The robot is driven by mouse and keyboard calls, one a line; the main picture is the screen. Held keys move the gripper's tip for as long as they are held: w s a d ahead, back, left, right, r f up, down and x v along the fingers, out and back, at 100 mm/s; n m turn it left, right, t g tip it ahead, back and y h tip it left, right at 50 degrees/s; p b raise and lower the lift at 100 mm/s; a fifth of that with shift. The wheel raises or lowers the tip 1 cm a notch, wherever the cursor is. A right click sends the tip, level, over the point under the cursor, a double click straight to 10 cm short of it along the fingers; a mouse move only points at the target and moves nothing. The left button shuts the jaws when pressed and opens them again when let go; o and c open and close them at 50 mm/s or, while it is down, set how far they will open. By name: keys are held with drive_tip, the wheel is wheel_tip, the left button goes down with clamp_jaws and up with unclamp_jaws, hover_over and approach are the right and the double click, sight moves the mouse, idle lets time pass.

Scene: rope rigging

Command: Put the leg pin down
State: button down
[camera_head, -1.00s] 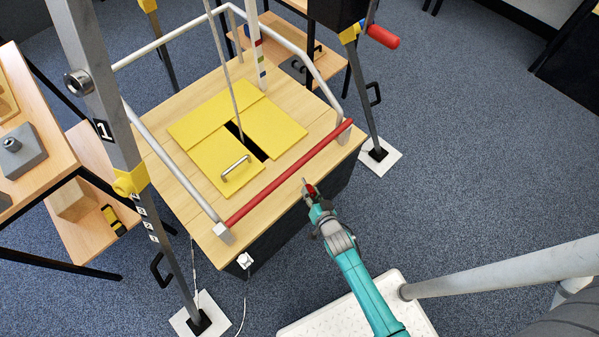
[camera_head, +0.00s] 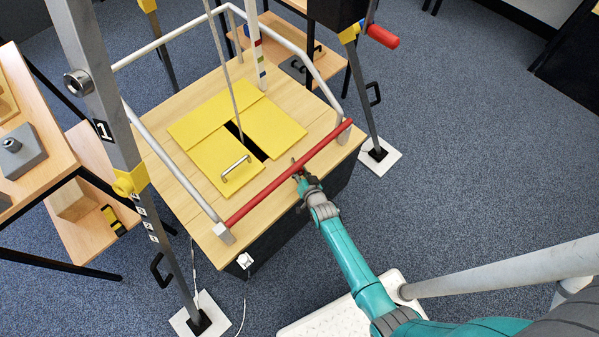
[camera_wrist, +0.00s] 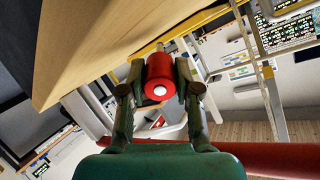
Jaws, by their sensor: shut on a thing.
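The leg pin (camera_wrist: 160,76) has a red round head and a metal tip, seen end-on in the wrist view. My gripper (camera_wrist: 160,88) is shut on it, with one finger on each side of the red head. In the head view my gripper (camera_head: 299,174) is at the red bar (camera_head: 265,190) on the near side of the wooden platform (camera_head: 183,177). I cannot tell whether pin or gripper touches the bar.
Yellow hatch panels (camera_head: 275,128) with a metal handle surround a dark slot, and a rope hangs down to it. Grey railings frame the platform. A numbered grey leg (camera_head: 110,100) stands at left. Wooden shelves (camera_head: 90,235) are beyond it. Open carpet lies at right.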

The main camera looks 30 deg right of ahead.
drive_tip(key=shift+f, duration=0.4)
drive_tip(key=c, duration=0.8)
unclamp_jaws()
drive_tip(key=shift+f, duration=0.1)
drive_tip(key=v, duration=1.2)
drive_tip(key=shift+s, duration=0.15)
